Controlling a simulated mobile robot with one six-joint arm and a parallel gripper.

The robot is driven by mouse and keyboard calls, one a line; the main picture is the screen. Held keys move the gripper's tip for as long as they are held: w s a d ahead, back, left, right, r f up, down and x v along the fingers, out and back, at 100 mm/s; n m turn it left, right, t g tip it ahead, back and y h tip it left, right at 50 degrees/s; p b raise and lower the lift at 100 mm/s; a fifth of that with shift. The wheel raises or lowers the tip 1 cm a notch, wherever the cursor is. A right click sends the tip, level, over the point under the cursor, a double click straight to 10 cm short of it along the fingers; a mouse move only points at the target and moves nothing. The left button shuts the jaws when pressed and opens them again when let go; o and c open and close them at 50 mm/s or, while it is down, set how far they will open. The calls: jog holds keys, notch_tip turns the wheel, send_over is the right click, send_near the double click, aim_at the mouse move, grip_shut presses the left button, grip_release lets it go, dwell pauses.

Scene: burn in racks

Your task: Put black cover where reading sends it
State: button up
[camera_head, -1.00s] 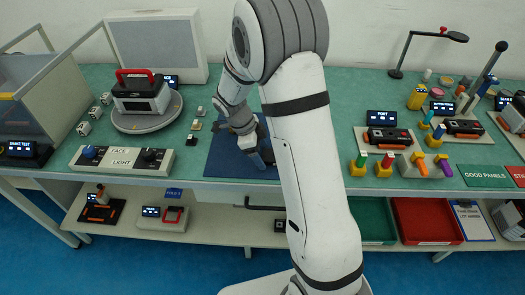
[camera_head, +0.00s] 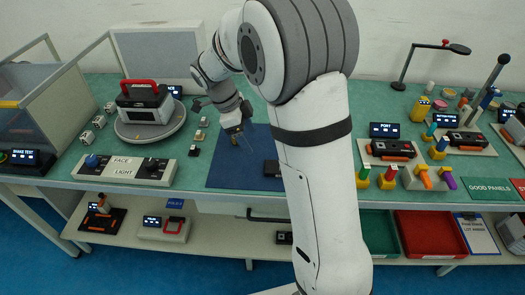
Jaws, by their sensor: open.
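A small black square piece (camera_head: 194,151), which may be the black cover, lies on the green bench left of the blue mat (camera_head: 228,174). Two paler small pieces (camera_head: 200,135) lie in a row behind it. My gripper (camera_head: 236,140) is open over the back left of the mat, right of that row; I cannot tell its height. A dark block (camera_head: 272,168) sits on the mat, partly hidden by my arm. A display (camera_head: 388,130) stands behind a dark device at right; other small displays are lit, their readings too small to make out.
A round turntable (camera_head: 150,128) carries a black and white unit with a red handle. A FACE/LIGHT switch panel (camera_head: 124,170) is at the front left. Red and green trays (camera_head: 432,236) sit on the lower shelf. A GOOD PANELS patch (camera_head: 490,188) is at right.

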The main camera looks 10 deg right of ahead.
jog(key=s+d+r+n+t+y, duration=0.2)
jog(key=s+n, duration=0.8)
jog(key=s, duration=0.1)
jog(key=s+d+r+n+t+y, duration=0.1)
jog(key=s+d+r+n+y, duration=0.1)
jog(key=s+n, duration=0.9)
jog(key=shift+d+r+t, duration=0.15)
jog(key=shift+r+t, duration=0.25)
jog(key=shift+r, duration=0.2)
